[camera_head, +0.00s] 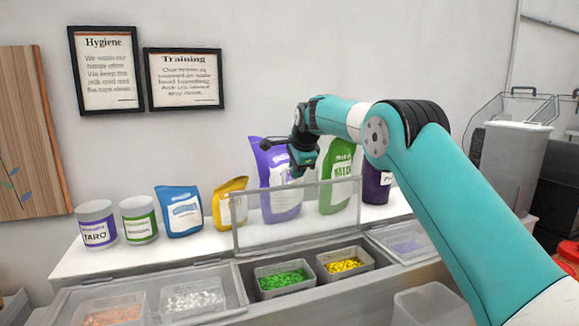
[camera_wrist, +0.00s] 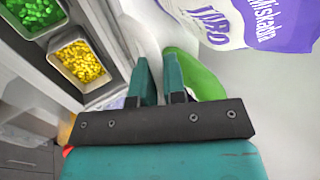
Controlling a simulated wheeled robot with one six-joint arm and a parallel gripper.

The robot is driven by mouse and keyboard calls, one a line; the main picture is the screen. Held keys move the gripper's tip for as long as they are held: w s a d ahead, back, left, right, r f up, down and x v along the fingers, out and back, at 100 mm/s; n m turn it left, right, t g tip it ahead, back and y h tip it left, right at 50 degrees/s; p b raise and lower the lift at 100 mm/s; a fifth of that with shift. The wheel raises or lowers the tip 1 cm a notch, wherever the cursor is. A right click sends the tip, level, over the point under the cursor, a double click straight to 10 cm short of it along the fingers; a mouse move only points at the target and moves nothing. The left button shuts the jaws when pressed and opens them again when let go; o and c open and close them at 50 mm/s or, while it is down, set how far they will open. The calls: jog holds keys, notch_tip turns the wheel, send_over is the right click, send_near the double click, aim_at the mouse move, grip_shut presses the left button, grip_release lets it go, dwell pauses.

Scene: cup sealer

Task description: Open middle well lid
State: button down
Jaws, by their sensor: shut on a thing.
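The middle well lid (camera_head: 310,224) is a clear panel with a grey frame. It stands raised, close to upright, along the back of the middle well, and the bags behind show through it. The open well below holds a tub of green bits (camera_head: 282,278) and a tub of yellow bits (camera_head: 344,264). My gripper (camera_head: 298,172) is at the lid's top edge, shut on the lid. In the wrist view the fingers (camera_wrist: 158,68) are close together; the clear lid is hard to make out between them.
A purple bag (camera_head: 275,165) and a green-and-white bag (camera_head: 337,172) stand on the shelf right behind my gripper. A yellow bag (camera_head: 231,203), a blue bag (camera_head: 181,212) and two canisters stand left. A clear bin (camera_head: 432,303) is at lower right.

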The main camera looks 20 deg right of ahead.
jog(key=shift+w+g, duration=0.3)
jog(key=shift+w, duration=0.3)
jog(key=c, duration=1.2)
grip_release()
jog(key=b+v, duration=0.1)
jog(key=v, duration=1.6)
jog(key=shift+r+b, duration=0.15)
jog(key=shift+b, duration=0.2)
jog(key=shift+d, duration=0.1)
